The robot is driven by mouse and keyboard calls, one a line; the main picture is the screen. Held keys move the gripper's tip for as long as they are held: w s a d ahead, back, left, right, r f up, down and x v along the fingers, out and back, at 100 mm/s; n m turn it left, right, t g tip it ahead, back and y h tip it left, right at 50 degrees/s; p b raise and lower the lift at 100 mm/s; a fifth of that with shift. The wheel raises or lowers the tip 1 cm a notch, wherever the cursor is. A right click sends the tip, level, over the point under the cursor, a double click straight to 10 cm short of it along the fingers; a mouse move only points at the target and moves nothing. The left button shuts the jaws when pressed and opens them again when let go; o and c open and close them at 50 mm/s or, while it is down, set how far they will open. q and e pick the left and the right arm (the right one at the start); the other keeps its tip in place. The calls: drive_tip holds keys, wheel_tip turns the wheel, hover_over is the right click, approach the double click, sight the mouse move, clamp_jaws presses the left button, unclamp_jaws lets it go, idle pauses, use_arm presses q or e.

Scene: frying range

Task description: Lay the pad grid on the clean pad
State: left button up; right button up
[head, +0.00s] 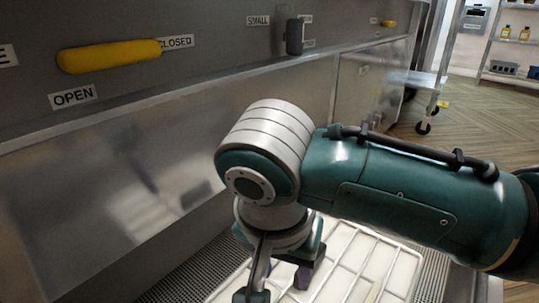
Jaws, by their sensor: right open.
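The pad grid (385,238), a pale wire frame with crossing bars, shows at the bottom centre of the head view. It lies over the white clean pad (378,263), which shows between its bars. I cannot tell whether the grid touches the pad all over. My right gripper (280,284) points down at the left part of the grid, with its fingers apart. The fingertips are near the bottom edge of the picture, and I cannot tell whether they touch the grid. My right arm hides part of the grid and pad. My left gripper is not in view.
A perforated metal surface (190,277) borders the pad. Behind is a steel panel with a yellow handle (110,55) between OPEN and CLOSED labels, and a dark handle (295,36) by a SMALL label. A wheeled cart (425,100) and shelves stand farther back right.

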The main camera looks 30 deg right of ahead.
drive_tip(key=s+a+n+y, duration=0.3)
drive_tip(key=s+a+n, duration=0.15)
drive_tip(key=s, duration=0.25)
drive_tip(key=s+d+r+n+t, duration=0.1)
drive_tip(key=s+d+r+n, duration=0.2)
drive_tip(key=s+d+n, duration=0.3)
drive_tip(key=s+n, duration=0.1)
drive_tip(key=s, duration=0.1)
drive_tip(key=shift+s+d+t, duration=0.4)
